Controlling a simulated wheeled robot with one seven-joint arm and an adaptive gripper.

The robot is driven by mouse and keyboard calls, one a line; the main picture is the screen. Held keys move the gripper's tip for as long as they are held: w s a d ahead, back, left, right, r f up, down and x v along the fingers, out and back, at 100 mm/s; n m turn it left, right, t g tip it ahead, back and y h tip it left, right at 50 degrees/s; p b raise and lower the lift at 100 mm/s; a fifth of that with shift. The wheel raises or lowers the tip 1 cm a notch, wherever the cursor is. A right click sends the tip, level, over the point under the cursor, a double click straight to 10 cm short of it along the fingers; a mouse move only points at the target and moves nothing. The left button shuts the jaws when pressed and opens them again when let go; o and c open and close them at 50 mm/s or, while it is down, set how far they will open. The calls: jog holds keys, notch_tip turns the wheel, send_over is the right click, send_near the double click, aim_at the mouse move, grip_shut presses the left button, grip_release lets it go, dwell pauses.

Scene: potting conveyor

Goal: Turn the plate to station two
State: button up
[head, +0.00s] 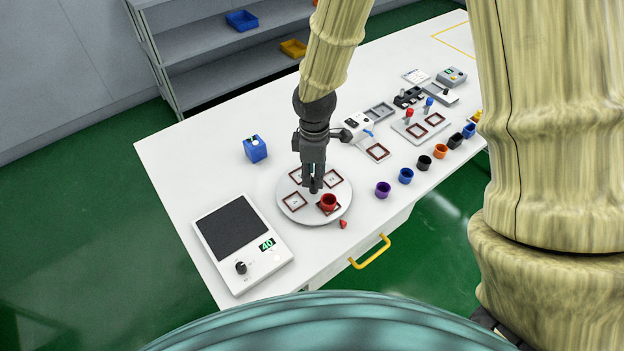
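The round pale grey plate (313,216) lies on the white table, left of its middle. It carries several brown-framed squares with small marks, too small to read surely. A red pot (328,202) stands on the square nearest the front right. A small red triangle (343,224) lies on the table just off the plate's front edge, close to that pot. My gripper (314,189) points down over the plate, just left of and behind the red pot. Its fingers look close together, but their gap and any contact with the plate or pot are unclear.
A blue box (255,149) stands behind the plate at left. A device with a dark screen and green "40" display (237,241) lies to the left. Purple (383,189), blue (406,176) and other pots line the right front edge. Trays and small devices fill the table behind them.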

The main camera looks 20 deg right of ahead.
jog(key=shift+f+p, duration=0.3)
jog(key=shift+f, duration=1.65)
grip_shut()
